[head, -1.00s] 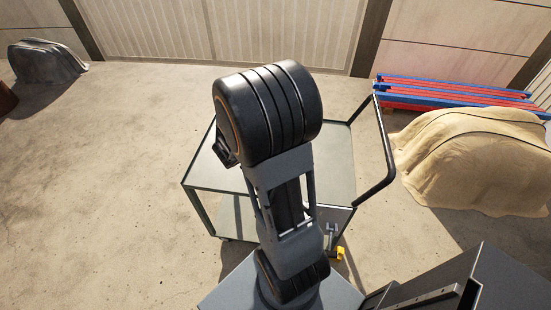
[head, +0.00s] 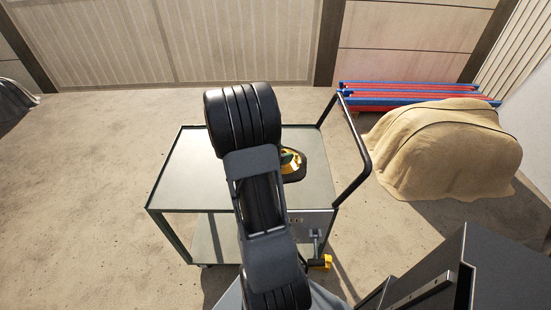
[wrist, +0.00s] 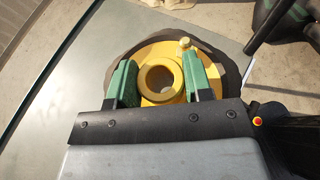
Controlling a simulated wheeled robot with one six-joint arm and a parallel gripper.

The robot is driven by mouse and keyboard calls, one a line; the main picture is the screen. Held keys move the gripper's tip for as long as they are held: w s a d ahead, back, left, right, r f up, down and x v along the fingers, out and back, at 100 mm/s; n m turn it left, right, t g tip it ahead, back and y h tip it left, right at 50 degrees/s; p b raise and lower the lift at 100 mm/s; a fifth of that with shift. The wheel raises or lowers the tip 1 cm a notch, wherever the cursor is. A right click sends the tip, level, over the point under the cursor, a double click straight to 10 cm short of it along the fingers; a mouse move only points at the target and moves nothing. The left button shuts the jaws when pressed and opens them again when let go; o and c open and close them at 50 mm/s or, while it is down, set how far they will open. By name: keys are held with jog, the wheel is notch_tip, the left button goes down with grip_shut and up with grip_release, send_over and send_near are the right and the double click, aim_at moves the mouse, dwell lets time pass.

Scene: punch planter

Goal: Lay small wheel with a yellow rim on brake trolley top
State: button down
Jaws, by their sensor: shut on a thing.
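The small wheel, with a dark tyre and a yellow rim (wrist: 147,58), is in my gripper (wrist: 159,64) in the wrist view. The two green fingers stand on either side of its round yellow hub and are shut on it. In the head view the wheel (head: 292,164) shows to the right of my arm, over the right part of the brake trolley top (head: 185,170); my arm hides its left side. The flat grey top also shows around the wheel in the wrist view (wrist: 70,65). I cannot tell whether the wheel touches the top.
The trolley's black push handle (head: 362,150) rises at its right end. A yellow pedal (head: 320,263) sticks out low at its front. The left part of the top is bare. A tan covered heap (head: 445,150) and red and blue beams (head: 415,93) lie to the right.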

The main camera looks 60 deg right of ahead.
jog(key=d+f, duration=0.2)
jog(key=w+d+f, duration=0.1)
jog(key=d+f, duration=0.1)
jog(key=w+d+f, duration=0.1)
jog(key=d+f, duration=0.1)
jog(key=shift+w+d+f, duration=0.2)
jog(key=shift+d, duration=0.05)
jog(key=shift+d+f, duration=0.15)
jog(key=shift+f, duration=1.5)
jog(key=shift+f+b, duration=0.2)
jog(key=shift+b, duration=0.15)
jog(key=c, duration=0.5)
grip_release()
jog(key=shift+c, duration=0.2)
